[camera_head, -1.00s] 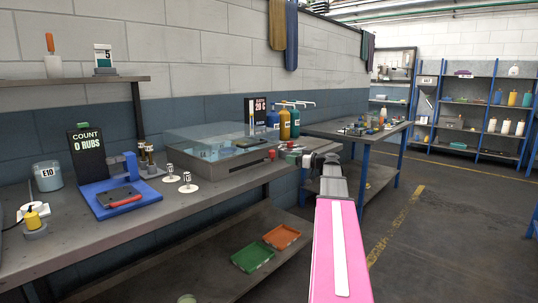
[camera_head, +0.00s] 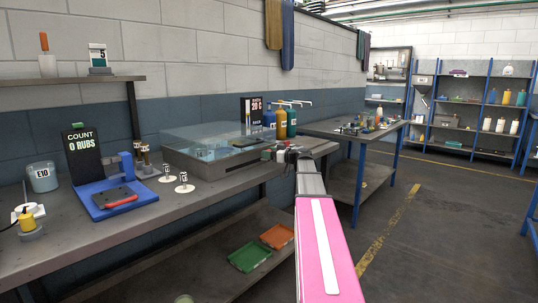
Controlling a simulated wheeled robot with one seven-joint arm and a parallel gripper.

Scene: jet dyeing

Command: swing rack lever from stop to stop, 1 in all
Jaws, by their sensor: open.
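My gripper (camera_head: 291,153) is at the far end of my pink and grey arm, at the right front corner of the glass-topped bath (camera_head: 200,163). It is open, and its fingers are small and dark from here. I cannot make out a rack lever for certain; my gripper and wrist cover part of that corner. Whether my gripper touches anything there cannot be told.
A blue rub tester (camera_head: 110,190) with a "0 RUBS" sign (camera_head: 82,150) stands left on the bench. Two weights on pale discs (camera_head: 183,184) stand before the bath. Dispenser bottles (camera_head: 281,123) stand behind it.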

